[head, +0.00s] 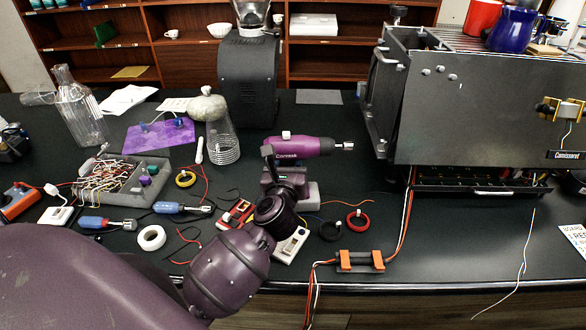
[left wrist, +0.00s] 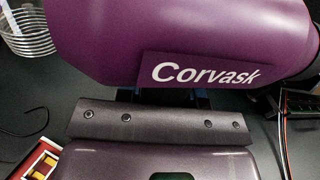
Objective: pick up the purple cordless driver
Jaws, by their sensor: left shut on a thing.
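The purple cordless driver (head: 300,147) has a white "Corvask" label and lies roughly level, its metal tip pointing right, in the head view. It fills the top of the left wrist view (left wrist: 185,35), with the label facing the camera. My left gripper (head: 284,165) is at the driver's near side and is shut on it; the fingertips are largely hidden behind the driver and the wrist. Whether the driver touches the bench is hidden. My right gripper is not in view.
A black espresso machine (head: 480,100) stands on the right and a black grinder (head: 247,80) behind the driver. Orange-clamped wires (head: 360,261) run along the front.

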